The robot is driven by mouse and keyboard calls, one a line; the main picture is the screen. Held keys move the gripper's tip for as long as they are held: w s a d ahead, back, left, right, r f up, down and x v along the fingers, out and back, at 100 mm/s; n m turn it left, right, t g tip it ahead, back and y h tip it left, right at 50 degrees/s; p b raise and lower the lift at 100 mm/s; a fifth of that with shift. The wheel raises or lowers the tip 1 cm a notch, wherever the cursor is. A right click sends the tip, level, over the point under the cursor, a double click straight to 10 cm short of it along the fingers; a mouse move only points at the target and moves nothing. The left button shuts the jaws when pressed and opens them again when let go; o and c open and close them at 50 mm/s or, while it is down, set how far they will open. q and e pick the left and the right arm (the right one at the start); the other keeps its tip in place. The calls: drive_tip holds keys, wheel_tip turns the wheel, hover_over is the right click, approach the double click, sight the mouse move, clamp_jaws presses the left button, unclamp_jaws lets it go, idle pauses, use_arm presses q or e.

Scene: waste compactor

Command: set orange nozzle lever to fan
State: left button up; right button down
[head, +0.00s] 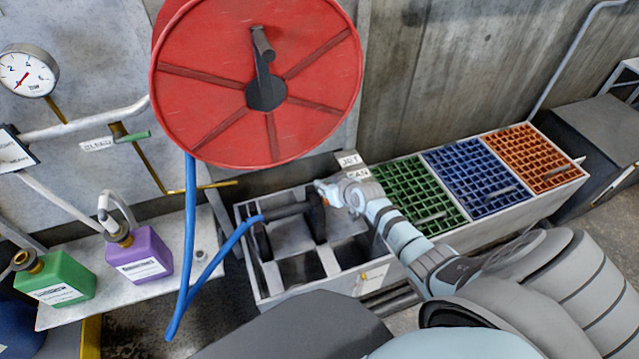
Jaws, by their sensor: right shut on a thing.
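The orange nozzle lever (321,188) shows only as a small orange patch at the tip of my right gripper (325,190), which is shut on it and hides most of it. The dark nozzle (287,211) lies across the grey holder, with a blue hose (232,245) joined to its left end. A JET label (349,160) stands on the back edge, and a partly covered label (358,174) just below it seems to read FAN. I cannot tell which setting the lever is at. My left gripper is not in view.
A red hose reel (256,125) hangs above the nozzle. Green (410,195), blue (470,178) and orange grates (530,157) lie to the right. A purple jug (140,258) and a green jug (56,280) stand on a shelf at the left.

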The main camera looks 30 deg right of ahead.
drive_tip(key=c, duration=1.6)
unclamp_jaws()
drive_tip(key=shift+c, duration=0.2)
drive_tip(key=v, duration=1.2)
